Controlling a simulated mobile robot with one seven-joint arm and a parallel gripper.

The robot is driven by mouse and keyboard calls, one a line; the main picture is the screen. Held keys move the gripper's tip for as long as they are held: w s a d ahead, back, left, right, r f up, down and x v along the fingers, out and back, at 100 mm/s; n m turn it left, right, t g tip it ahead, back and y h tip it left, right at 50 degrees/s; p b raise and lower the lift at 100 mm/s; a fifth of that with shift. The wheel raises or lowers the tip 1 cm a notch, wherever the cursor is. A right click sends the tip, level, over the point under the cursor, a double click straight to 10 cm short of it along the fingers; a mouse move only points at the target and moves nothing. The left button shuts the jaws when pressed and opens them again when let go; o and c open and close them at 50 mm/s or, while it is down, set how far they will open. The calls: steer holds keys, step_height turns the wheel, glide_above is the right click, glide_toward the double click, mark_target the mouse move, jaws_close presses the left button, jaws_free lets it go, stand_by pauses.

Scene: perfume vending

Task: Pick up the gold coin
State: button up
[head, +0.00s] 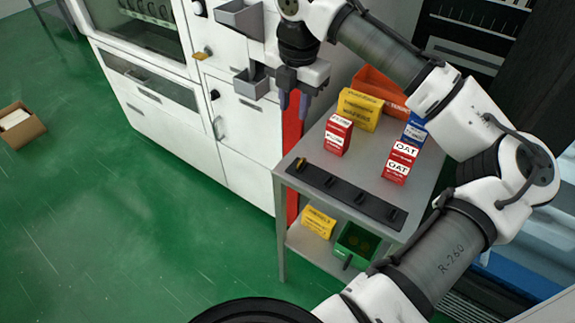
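A small gold piece that looks like the gold coin (301,163) stands in the left end slot of a black slotted strip (345,192). The strip lies along the front edge of a grey table (365,165). My gripper (294,104) points down in front of the white machine, above and behind the strip's left end. Its two fingers are apart, with nothing visible between them. It does not touch the coin.
Red boxes (337,135), a yellow box (360,109) and an orange bin (382,88) stand behind the strip. The white vending machine (235,130) is left of the table. A green bin (356,245) sits on the lower shelf. The green floor at left is mostly clear.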

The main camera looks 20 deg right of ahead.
steer(key=s+d, duration=0.2)
steer(key=g, duration=0.1)
glide_above(302, 164)
steer(key=f, duration=0.5)
steer(key=d+f, duration=0.1)
steer(key=f, duration=0.1)
steer(key=shift+w+f, duration=0.15)
steer(key=shift+w, duration=0.05)
steer(key=shift+w+a+f+p, duration=0.15)
steer(key=shift+f+p, duration=0.2)
steer(key=shift+f, duration=1.25)
steer(key=shift+a+f+p, duration=0.15)
steer(key=shift+f+p, duration=0.15)
steer(key=shift+f, duration=1.3)
jaws_close()
